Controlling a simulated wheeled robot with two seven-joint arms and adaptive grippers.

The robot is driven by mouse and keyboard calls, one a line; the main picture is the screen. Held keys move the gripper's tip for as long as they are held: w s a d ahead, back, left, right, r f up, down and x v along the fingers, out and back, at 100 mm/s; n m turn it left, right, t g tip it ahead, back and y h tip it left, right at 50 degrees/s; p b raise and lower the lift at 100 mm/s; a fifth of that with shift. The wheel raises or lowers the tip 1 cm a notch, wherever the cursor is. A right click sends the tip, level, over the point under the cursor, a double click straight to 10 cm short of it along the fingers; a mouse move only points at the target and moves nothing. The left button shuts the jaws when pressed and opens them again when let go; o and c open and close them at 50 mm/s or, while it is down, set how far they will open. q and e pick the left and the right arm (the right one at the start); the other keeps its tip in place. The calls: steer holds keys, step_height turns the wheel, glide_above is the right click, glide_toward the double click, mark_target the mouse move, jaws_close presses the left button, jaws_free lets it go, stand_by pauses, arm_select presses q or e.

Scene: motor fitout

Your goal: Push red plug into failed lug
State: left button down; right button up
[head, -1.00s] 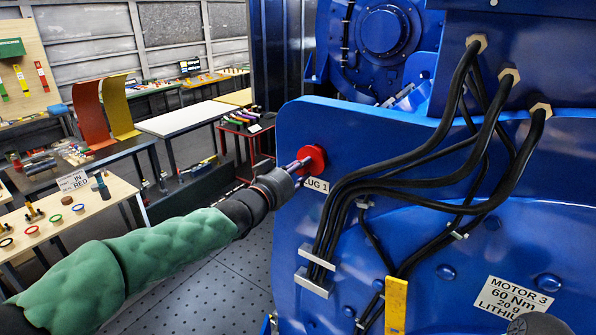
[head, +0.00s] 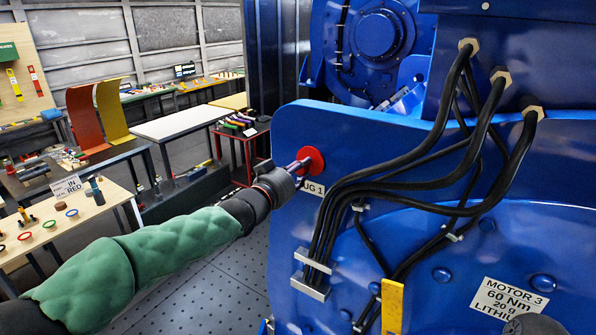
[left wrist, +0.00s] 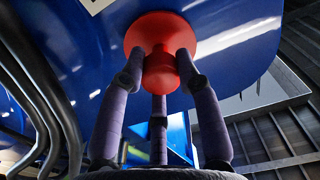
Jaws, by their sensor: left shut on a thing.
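My left gripper (head: 297,168) is shut on the red plug (head: 313,157) at the upper left of the blue motor panel (head: 295,215). The plug's wide round flange lies at or against the panel face, just above a white label (head: 313,188) partly hidden by the gripper and ending in "G 1". In the left wrist view, three purple fingers of the gripper (left wrist: 161,68) close around the red plug's knob (left wrist: 160,76), with its flange (left wrist: 155,28) beyond, against blue metal. The flange hides any hole behind it.
Black cables (head: 400,165) loop across the panel right of the plug. A yellow bar (head: 392,305) and a "MOTOR 3" label (head: 507,300) are lower right. Benches with parts, including a wooden table (head: 85,215), stand at left. Open floor (head: 210,270) lies under my left arm.

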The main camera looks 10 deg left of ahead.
arm_select(q)
steer(key=shift+w, duration=0.15)
steer(key=c, duration=0.8)
jaws_free()
steer(key=v, duration=1.2)
steer(key=shift+r, duration=0.1)
